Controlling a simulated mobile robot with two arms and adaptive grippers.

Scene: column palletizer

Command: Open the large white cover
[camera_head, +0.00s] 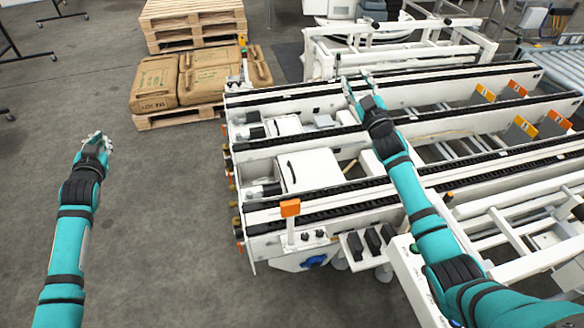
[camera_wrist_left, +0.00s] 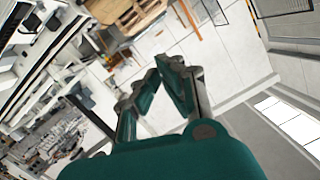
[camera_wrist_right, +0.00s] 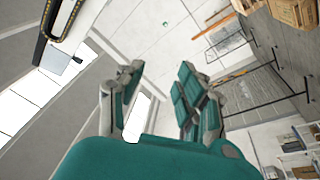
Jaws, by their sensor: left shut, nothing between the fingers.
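The large white cover (camera_head: 308,170) lies flat and closed between two black-railed beams of the white conveyor frame, with a dark slim handle near its left edge. A smaller white panel (camera_head: 287,125) lies in the bay behind it. My right gripper (camera_head: 357,80) is open and empty above the conveyor, beyond the large cover and to its right. It also shows open in the right wrist view (camera_wrist_right: 158,82). My left gripper (camera_head: 98,138) is shut and empty over the bare floor, well left of the conveyor. Its fingers meet in the left wrist view (camera_wrist_left: 162,66).
Brown sacks (camera_head: 195,75) lie on a wooden pallet (camera_head: 180,115) behind the conveyor's left end. Stacked pallets (camera_head: 193,25) stand farther back. An orange-topped post (camera_head: 290,208) rises at the near-left conveyor corner.

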